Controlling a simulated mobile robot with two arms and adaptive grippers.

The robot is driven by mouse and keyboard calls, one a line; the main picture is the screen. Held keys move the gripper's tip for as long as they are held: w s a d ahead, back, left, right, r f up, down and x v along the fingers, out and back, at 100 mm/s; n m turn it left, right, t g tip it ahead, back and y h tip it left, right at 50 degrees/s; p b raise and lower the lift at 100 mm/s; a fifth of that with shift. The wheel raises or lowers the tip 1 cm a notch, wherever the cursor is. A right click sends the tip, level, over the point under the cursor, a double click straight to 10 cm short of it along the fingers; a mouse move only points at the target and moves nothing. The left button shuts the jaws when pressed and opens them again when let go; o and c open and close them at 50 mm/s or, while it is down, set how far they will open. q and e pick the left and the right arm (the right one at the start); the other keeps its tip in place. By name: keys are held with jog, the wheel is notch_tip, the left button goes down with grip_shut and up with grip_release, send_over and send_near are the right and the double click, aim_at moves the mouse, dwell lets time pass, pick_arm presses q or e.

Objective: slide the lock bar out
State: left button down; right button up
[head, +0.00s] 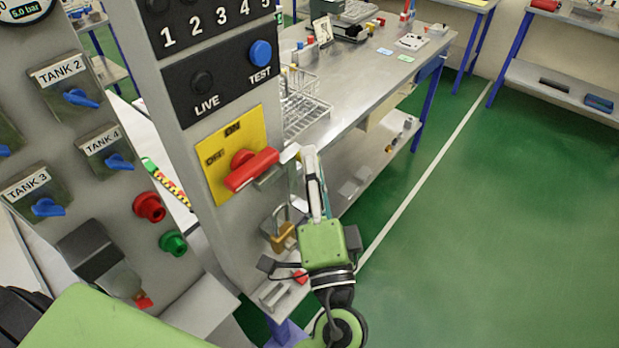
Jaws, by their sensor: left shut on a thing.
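A red switch handle (252,169) sits on a yellow plate (218,178) marked ON and OFF, on the grey panel column. The handle slants up to the right. A short grey metal piece, which looks like the lock bar (270,177), shows just below and right of the handle. My left gripper (306,158) points up at the column's right edge, its fingertips at the bar's right end. It is shut on the bar; the exact contact is partly hidden by the fingers. A brass padlock (283,237) with its shackle is lower on the column, left of the gripper body. My right gripper is not in view.
Left of the column is a panel with blue tank valves (80,98), a red button (149,207) and a green button (173,242). A metal workbench (355,75) with a wire rack (300,107) stands behind. The green floor (490,230) at right is clear.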

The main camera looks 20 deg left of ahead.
pick_arm(q)
jog(key=shift+d, duration=0.1)
jog(key=c, duration=2)
grip_release()
jog(key=shift+o, duration=0.2)
jog(key=v, duration=1.2)
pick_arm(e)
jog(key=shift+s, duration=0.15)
